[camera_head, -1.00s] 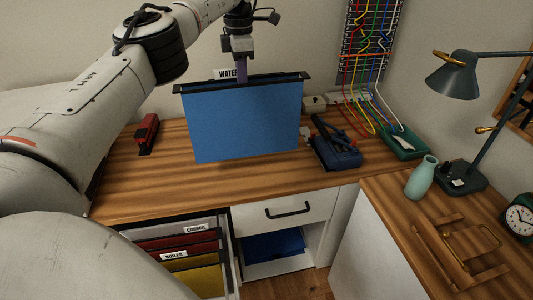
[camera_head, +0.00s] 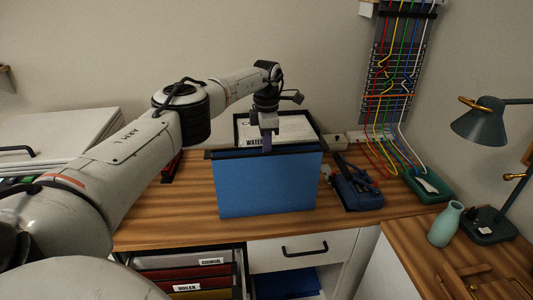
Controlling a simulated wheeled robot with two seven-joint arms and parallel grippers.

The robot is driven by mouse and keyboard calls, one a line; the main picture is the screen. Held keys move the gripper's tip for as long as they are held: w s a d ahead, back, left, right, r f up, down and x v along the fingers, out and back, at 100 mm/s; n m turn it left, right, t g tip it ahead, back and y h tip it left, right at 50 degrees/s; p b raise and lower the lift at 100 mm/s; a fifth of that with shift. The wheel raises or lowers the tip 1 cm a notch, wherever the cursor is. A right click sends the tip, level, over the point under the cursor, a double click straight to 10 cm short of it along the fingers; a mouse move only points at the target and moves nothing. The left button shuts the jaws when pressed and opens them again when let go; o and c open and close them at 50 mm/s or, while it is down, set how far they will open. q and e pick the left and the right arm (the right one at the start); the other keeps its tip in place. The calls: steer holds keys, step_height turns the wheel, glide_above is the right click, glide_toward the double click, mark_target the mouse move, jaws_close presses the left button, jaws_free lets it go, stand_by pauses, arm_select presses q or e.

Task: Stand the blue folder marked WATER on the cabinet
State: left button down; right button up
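The blue folder (camera_head: 265,187) hangs upright over the wooden desk, its broad face toward me. Its white WATER tab (camera_head: 254,141) is at the top, partly covered by my gripper. My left gripper (camera_head: 266,145) is shut on the folder's top edge. I cannot tell whether the folder's lower edge touches the desk. A white cabinet (camera_head: 70,138) with a dark handle stands at the far left, partly hidden by my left arm. My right gripper is not in view.
A black tray with papers (camera_head: 295,127) stands behind the folder. A blue device (camera_head: 357,192) is close to its right. An open drawer of folders (camera_head: 180,260) is below the desk. A lamp (camera_head: 482,123) and vase (camera_head: 444,224) are at right.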

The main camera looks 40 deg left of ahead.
arm_select(q)
steer(key=shift+f, duration=0.15)
steer(key=c, duration=2)
jaws_free()
step_height(320, 180, up, 12)
steer(key=shift+r, duration=0.15)
